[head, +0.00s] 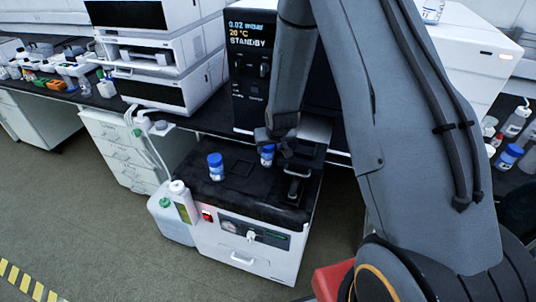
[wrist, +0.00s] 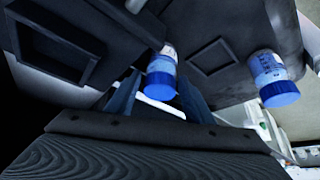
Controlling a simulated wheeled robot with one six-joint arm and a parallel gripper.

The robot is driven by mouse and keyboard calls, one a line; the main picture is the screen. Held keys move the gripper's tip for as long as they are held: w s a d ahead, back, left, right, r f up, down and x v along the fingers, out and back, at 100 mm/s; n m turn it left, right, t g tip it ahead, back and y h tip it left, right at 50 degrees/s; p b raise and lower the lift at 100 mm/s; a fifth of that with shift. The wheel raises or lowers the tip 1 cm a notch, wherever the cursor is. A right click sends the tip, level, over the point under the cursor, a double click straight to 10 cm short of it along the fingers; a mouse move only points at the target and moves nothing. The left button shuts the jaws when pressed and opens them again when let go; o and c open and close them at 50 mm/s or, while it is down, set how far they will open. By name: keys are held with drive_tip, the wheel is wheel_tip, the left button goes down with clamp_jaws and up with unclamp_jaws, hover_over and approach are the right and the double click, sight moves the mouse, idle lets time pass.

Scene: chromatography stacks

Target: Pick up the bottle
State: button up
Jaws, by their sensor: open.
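Two small white bottles with blue caps stand on the black top of a low cabinet. One bottle (head: 267,154) is right by my gripper (head: 277,141), partly hidden by it in the head view. In the wrist view this bottle (wrist: 161,76) appears between the two fingers of my gripper (wrist: 158,98), which are apart. I cannot tell whether the fingers touch it. The other bottle (head: 215,166) stands to the left in the head view, clear of my gripper; it shows at the right in the wrist view (wrist: 273,79).
The low cabinet (head: 250,262) has a metal handle (head: 297,184) on top, right of the bottles. A black instrument (head: 252,85) with a lit display stands behind. A white jug (head: 167,222) and a squeeze bottle (head: 183,202) stand at its left. The floor at left is clear.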

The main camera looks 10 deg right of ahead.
drive_tip(key=shift+p+x, duration=1)
drive_tip(key=shift+x, duration=1.5)
drive_tip(key=shift+a, duration=0.1)
drive_tip(key=c, duration=0.8)
